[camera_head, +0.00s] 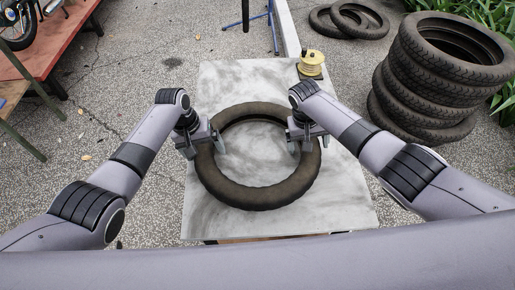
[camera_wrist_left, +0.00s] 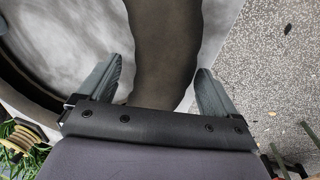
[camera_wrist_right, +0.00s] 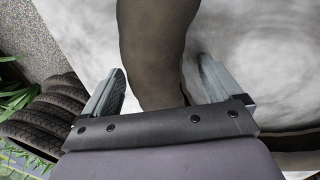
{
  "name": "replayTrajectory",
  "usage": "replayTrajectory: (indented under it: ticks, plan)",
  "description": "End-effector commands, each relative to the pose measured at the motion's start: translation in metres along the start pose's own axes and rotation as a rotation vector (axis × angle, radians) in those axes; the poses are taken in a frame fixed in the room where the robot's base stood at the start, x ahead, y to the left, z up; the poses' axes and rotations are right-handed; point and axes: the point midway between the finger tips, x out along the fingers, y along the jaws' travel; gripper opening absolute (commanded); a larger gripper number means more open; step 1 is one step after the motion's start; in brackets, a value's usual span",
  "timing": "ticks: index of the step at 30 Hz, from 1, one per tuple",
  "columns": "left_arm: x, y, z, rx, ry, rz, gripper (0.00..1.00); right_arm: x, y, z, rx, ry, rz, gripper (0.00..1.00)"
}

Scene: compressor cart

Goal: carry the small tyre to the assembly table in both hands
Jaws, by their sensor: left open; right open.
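The small tyre (camera_head: 258,196), a dark brown ring, lies flat on a grey marbled tabletop (camera_head: 222,85). My left gripper (camera_head: 204,147) is open at the tyre's left side, one finger inside the ring and one outside. In the left wrist view the tyre's band (camera_wrist_left: 165,45) runs between the two spread fingers, with gaps showing. My right gripper (camera_head: 308,144) is open at the right side in the same way. In the right wrist view the tyre (camera_wrist_right: 153,45) passes between its fingers, closer to the left one. I cannot tell which table is the assembly table.
A yellow spool (camera_head: 311,64) stands at the tabletop's far right corner. A tall stack of tyres (camera_head: 440,75) stands on the ground to the right, and loose tyres (camera_head: 350,18) lie at the back. A red bench (camera_head: 62,38) is at far left. Paving between is mostly clear.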

Motion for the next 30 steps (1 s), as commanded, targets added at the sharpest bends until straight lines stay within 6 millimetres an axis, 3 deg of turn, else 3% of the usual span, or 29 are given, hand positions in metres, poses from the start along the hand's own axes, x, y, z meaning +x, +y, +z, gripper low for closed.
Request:
replayTrajectory:
  ticks: [2, 9, 11, 30]
  plan:
    - [0.0, 0.0, 0.0, 0.0, 0.0, 0.0, 0.92, 0.0, 0.0, 0.0, 0.0, 0.0, 0.0, 0.92]
    - [0.0, 0.0, 0.0, 0.0, -0.001, 0.0, 0.14, 0.0, 0.0, 0.0, 0.0, 0.0, 0.0, 0.14]
    - [0.0, 0.0, 0.0, 0.0, -0.001, 0.0, 0.0, 0.0, 0.0, 0.0, 0.0, 0.0, 0.0, 0.0]
    - [-0.015, 0.004, -0.001, 0.001, 0.003, 0.003, 0.0, -0.015, 0.003, -0.001, 0.0, 0.003, 0.0, 0.0]
